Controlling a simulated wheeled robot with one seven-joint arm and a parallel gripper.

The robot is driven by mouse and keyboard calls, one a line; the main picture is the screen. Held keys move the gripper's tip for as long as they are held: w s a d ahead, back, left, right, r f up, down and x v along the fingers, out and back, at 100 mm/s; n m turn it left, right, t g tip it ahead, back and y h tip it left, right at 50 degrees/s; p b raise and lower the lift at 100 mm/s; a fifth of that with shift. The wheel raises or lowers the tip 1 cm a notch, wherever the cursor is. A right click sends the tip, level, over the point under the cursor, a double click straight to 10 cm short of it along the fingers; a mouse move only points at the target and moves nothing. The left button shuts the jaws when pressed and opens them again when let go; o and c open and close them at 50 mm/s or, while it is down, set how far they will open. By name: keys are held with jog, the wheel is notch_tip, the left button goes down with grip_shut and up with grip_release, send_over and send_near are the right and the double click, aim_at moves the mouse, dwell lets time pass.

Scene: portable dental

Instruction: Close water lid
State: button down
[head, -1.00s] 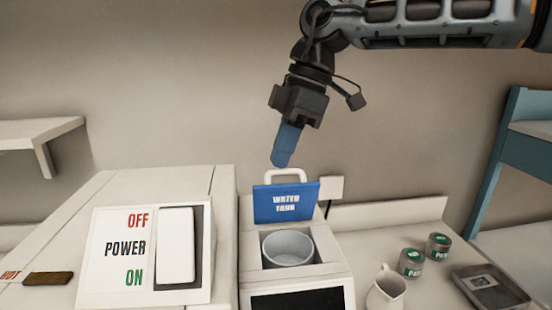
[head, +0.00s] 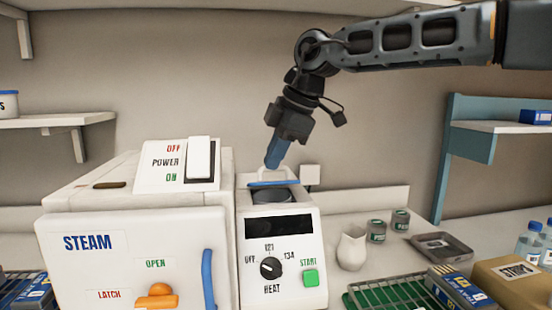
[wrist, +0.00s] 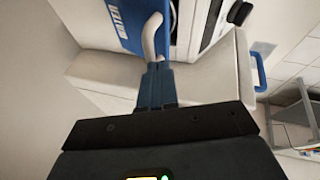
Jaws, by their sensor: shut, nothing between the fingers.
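The water tank lid (head: 273,184) is a blue panel, seen almost edge-on in the head view above the tank opening (head: 270,195), which still shows below it. Its white loop handle (head: 278,173) sticks up behind the blue strip. In the wrist view, the lid (wrist: 117,25) shows part of its lettering, and the handle (wrist: 152,38) curves down to the fingertips. My gripper (head: 272,165) has blue fingers pointing down, shut and empty, at the handle. In the wrist view, the fingertips (wrist: 154,68) meet or nearly meet the handle; contact is unclear.
The steam unit (head: 130,255) with its power switch (head: 200,158) stands left of the tank's control panel (head: 280,245). A white pitcher (head: 352,248), two jars (head: 377,230), a grey tray (head: 445,247) and a green rack (head: 385,296) lie to the right. Space above the counter is free.

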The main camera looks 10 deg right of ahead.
jog(key=shift+s+f+b, duration=0.7)
jog(key=shift+f+b, duration=0.15)
jog(key=shift+f, duration=0.15)
jog(key=shift+s+f+b, duration=0.65)
jog(key=shift+f+b, duration=0.2)
jog(key=shift+f, duration=0.15)
